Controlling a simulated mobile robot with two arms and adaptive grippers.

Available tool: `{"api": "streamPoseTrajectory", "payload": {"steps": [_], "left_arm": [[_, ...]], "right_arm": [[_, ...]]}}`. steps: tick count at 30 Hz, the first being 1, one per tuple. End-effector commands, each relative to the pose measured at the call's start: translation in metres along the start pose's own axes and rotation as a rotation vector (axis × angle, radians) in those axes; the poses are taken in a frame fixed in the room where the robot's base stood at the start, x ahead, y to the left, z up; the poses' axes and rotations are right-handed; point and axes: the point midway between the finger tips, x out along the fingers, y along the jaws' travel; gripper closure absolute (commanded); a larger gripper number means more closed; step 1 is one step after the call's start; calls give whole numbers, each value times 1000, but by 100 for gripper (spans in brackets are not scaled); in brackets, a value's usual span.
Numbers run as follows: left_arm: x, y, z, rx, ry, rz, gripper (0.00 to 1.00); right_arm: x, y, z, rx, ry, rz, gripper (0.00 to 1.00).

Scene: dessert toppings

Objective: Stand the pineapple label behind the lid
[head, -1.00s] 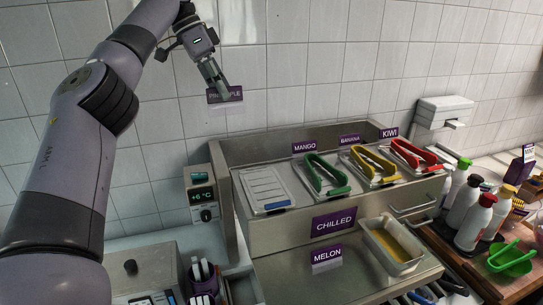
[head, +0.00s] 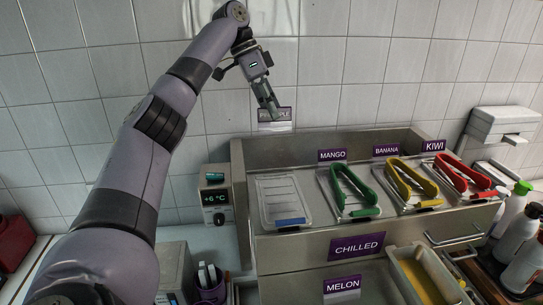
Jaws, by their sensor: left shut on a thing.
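My left gripper (head: 270,103) is shut on the pineapple label (head: 275,126), a small purple card with a pale lower part, partly covered by the fingers. It hangs upright above the back left rim of the chilled unit, in front of the wall tiles. The lid (head: 283,198) at the left end of the unit's top is clear with a blue edge strip at the front. The label is above and behind this lid, apart from it. My right gripper is not in view.
Mango (head: 332,155), banana (head: 386,150) and kiwi (head: 433,146) labels stand along the back of the unit (head: 280,250). Green (head: 354,191), yellow (head: 412,179) and red tongs (head: 462,173) lie on the other lids. A temperature display (head: 214,197) stands left of the unit.

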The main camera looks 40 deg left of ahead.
Motion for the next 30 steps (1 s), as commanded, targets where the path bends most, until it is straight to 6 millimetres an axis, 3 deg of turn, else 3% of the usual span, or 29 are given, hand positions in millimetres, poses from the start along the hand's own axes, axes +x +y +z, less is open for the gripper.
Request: {"api": "streamPoseTrajectory", "payload": {"steps": [1,3,7,18,24,30], "left_arm": [[16,-5,9,-3,-4,0,100],[28,-9,14,-3,-4,-1,100],[49,-14,23,-3,-3,-1,100],[88,-24,38,-3,-4,1,100],[106,-29,45,-1,1,0,100],[107,-29,44,0,2,0,100]], "right_arm": [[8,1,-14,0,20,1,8],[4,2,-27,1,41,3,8],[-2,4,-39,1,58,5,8],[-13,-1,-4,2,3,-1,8],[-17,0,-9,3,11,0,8],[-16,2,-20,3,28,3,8]]}}
